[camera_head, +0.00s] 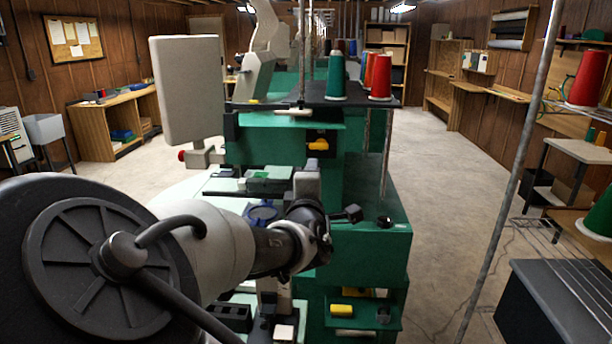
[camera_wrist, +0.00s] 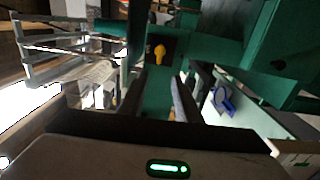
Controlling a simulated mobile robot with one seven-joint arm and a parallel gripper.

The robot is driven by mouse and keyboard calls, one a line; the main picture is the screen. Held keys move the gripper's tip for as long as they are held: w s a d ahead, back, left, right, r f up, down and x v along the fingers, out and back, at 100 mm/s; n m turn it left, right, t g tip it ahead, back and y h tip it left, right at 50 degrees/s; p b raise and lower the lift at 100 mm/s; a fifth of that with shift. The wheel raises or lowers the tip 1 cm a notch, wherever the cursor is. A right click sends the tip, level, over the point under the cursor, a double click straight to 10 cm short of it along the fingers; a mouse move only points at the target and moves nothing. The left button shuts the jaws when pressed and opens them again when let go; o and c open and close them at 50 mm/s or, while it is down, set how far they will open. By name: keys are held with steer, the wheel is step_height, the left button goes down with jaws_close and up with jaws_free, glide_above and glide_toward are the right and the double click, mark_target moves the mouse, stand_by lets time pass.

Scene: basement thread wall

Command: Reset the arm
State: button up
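My arm reaches in from the lower left in the head view, partly folded. My gripper (camera_head: 346,214) is beside the green machine (camera_head: 372,258), in front of its upper part. Whether it touches the machine cannot be told. In the wrist view my gripper (camera_wrist: 158,98) shows two dark fingers spread apart with nothing held between them. A yellow knob (camera_wrist: 159,52) on the green machine shows beyond the fingers; in the head view a yellow knob (camera_head: 318,145) sits on the machine's upper block.
Thread cones, green (camera_head: 336,76) and red (camera_head: 381,78), stand on the machine's top shelf. A grey pole (camera_head: 507,190) rises on the right, near a dark box (camera_head: 560,300). A blue ring-shaped thing (camera_head: 262,213) lies by my arm. Concrete floor (camera_head: 440,190) is clear right of the machine.

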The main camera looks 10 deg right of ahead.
steer(key=s+d+f+m+g+y+p, duration=0.1)
steer(key=s+d+f+m+g+p, duration=0.1)
steer(key=s+d+f+m+g, duration=0.3)
steer(key=s+d+f+m+g+p, duration=0.1)
steer(key=s+f+m+g+p, duration=0.1)
steer(key=f+m+g, duration=0.3)
steer(key=s+r+m+p, duration=0.2)
steer(key=s+r, duration=0.3)
steer(key=s, duration=0.4)
steer(key=s+a+r+m+g+y+p, duration=0.1)
steer(key=s+r+m+p, duration=0.1)
steer(key=s+r, duration=0.3)
steer(key=s+r+m+g+y+p, duration=0.1)
steer(key=s+r, duration=0.4)
steer(key=s, duration=0.7)
steer(key=shift+s+a+r+m+p, duration=0.25)
steer(key=shift+r+m+p, duration=0.2)
steer(key=shift+p, duration=0.55)
steer(key=shift+d, duration=0.1)
